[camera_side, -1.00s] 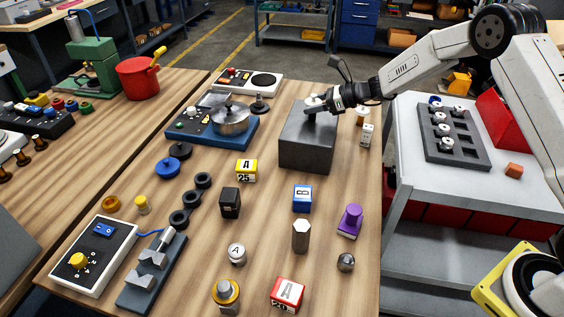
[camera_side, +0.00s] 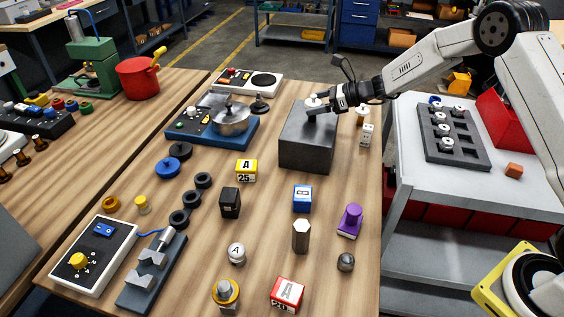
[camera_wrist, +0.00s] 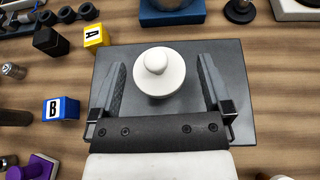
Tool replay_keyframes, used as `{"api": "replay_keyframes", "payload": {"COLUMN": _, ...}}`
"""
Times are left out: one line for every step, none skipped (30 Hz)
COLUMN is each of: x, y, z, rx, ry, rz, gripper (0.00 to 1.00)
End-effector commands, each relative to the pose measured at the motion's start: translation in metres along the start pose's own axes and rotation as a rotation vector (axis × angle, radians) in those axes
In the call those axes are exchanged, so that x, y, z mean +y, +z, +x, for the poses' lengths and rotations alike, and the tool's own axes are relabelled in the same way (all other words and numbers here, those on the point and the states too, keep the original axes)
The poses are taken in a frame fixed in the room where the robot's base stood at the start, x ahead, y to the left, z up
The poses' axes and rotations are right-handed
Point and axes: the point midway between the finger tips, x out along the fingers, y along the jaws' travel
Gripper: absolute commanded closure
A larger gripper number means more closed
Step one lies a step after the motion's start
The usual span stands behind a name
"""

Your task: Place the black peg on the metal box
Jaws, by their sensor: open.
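The metal box (camera_side: 306,150) is a dark grey block at the back right of the table; its top also shows in the wrist view (camera_wrist: 236,125). A white round peg (camera_side: 315,102) with a small knob stands upright on it, and it shows in the wrist view (camera_wrist: 160,84). My gripper (camera_side: 327,99) is open at the box top. In the wrist view its fingers (camera_wrist: 161,66) lie either side of the white peg, with gaps. A black peg (camera_side: 260,106) with a round base stands on the table left of the box; it also shows in the wrist view (camera_wrist: 240,9).
A blue device with a metal pan (camera_side: 232,122) stands left of the box. The yellow cube (camera_side: 246,170), blue cube (camera_side: 302,198) and purple peg (camera_side: 350,220) are in front of it. A small white block (camera_side: 367,135) stands to its right.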

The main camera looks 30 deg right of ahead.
Motion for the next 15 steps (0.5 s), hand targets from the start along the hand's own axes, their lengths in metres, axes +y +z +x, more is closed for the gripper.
{"api": "replay_keyframes", "payload": {"x": 0.0, "y": 0.0, "z": -0.005, "rx": 0.0, "ry": -0.001, "rz": 0.0, "gripper": 0.0}}
{"api": "replay_keyframes", "payload": {"x": 0.0, "y": 0.0, "z": -0.009, "rx": 0.0, "ry": -0.001, "rz": 0.0, "gripper": 0.0}}
{"api": "replay_keyframes", "payload": {"x": 0.0, "y": 0.0, "z": -0.014, "rx": 0.0, "ry": -0.001, "rz": 0.0, "gripper": 0.0}}
{"api": "replay_keyframes", "payload": {"x": -0.001, "y": 0.0, "z": -0.018, "rx": 0.001, "ry": -0.002, "rz": 0.0, "gripper": 0.0}}
{"api": "replay_keyframes", "payload": {"x": -0.001, "y": 0.0, "z": -0.022, "rx": 0.0, "ry": -0.003, "rz": 0.0, "gripper": 0.0}}
{"api": "replay_keyframes", "payload": {"x": -0.001, "y": 0.0, "z": -0.028, "rx": 0.0, "ry": -0.003, "rz": 0.001, "gripper": 0.0}}
{"api": "replay_keyframes", "payload": {"x": -0.001, "y": 0.0, "z": -0.033, "rx": 0.0, "ry": -0.002, "rz": 0.001, "gripper": 0.0}}
{"api": "replay_keyframes", "payload": {"x": -0.001, "y": 0.001, "z": -0.038, "rx": -0.001, "ry": -0.003, "rz": 0.0, "gripper": 0.0}}
{"api": "replay_keyframes", "payload": {"x": -0.001, "y": 0.0, "z": -0.045, "rx": 0.0, "ry": -0.003, "rz": 0.0, "gripper": 0.0}}
{"api": "replay_keyframes", "payload": {"x": 0.0, "y": 0.0, "z": -0.05, "rx": 0.001, "ry": -0.003, "rz": 0.0, "gripper": 0.0}}
{"api": "replay_keyframes", "payload": {"x": 0.0, "y": 0.0, "z": -0.055, "rx": 0.0, "ry": -0.003, "rz": 0.0, "gripper": 0.0}}
{"api": "replay_keyframes", "payload": {"x": -0.001, "y": 0.001, "z": -0.062, "rx": -0.001, "ry": -0.004, "rz": 0.0, "gripper": 0.0}}
{"api": "replay_keyframes", "payload": {"x": -0.001, "y": 0.0, "z": -0.067, "rx": 0.0, "ry": -0.003, "rz": 0.0, "gripper": 0.0}}
{"api": "replay_keyframes", "payload": {"x": -0.001, "y": 0.0, "z": -0.071, "rx": 0.0, "ry": -0.003, "rz": 0.0, "gripper": 0.0}}
{"api": "replay_keyframes", "payload": {"x": -0.001, "y": 0.0, "z": -0.078, "rx": 0.0, "ry": -0.004, "rz": -0.001, "gripper": 0.0}}
